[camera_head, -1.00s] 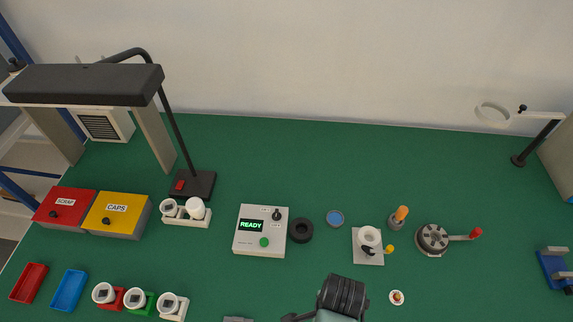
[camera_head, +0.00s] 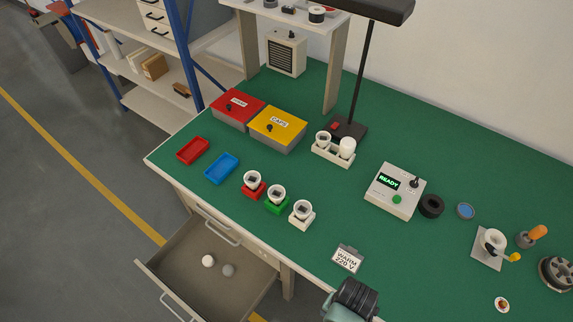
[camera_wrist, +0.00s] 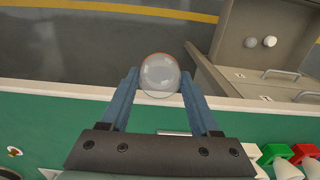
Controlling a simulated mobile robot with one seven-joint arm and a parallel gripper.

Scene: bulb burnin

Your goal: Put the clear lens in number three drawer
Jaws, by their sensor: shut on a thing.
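The clear lens (camera_wrist: 160,72) is a rounded transparent piece between the fingertips of my gripper (camera_wrist: 160,88) in the wrist view. My gripper is shut on it and holds it over the bench's front edge, with the floor beyond. In the head view only my dark wrist shows at the bottom; the fingers and lens are hidden. An open drawer (camera_head: 178,267) sticks out under the bench at the lower left. It also shows in the wrist view (camera_wrist: 232,50), to the right of the lens. A white round piece (camera_head: 208,261) and a greyer one (camera_head: 228,270) lie inside. I cannot read its number.
The bench (camera_head: 310,255) carries a red tray (camera_head: 193,151), a blue tray (camera_head: 222,168), red (camera_head: 238,106) and yellow (camera_head: 278,129) bins, several socketed cups and a READY box (camera_head: 394,191). A WARM sign (camera_head: 347,258) stands near the front edge. Floor beside the drawer is clear.

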